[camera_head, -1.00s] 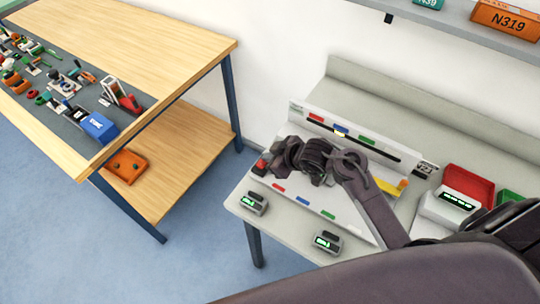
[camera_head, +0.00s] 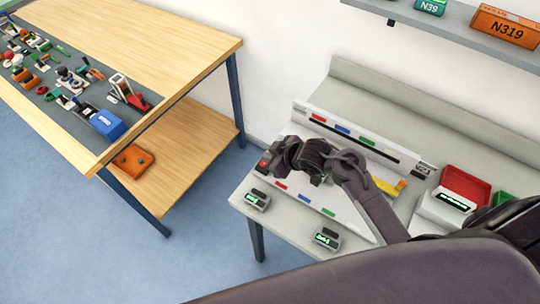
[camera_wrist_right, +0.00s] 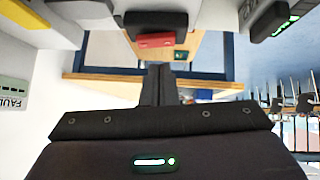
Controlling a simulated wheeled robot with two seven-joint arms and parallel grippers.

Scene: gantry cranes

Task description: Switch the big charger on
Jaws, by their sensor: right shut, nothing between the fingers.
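The big charger is a long white sloped unit (camera_head: 345,212) on the pale table, with red, blue and green marks along it. At its left end is a dark housing with a red switch (camera_head: 264,161); the red switch also shows in the right wrist view (camera_wrist_right: 155,41), beyond my fingertips. I cannot tell whether the switch is on. My right gripper (camera_head: 277,155) is over the charger's left end, close to the switch. Its fingers (camera_wrist_right: 160,72) are together and empty in the wrist view, apart from the switch there. My left gripper is not in view.
Two small devices with green displays (camera_head: 258,200) (camera_head: 327,238) stand along the table's front edge. A red bin (camera_head: 465,188) and a white display box (camera_head: 446,208) are at the right. A wooden workbench (camera_head: 175,45) stands left, across a floor gap.

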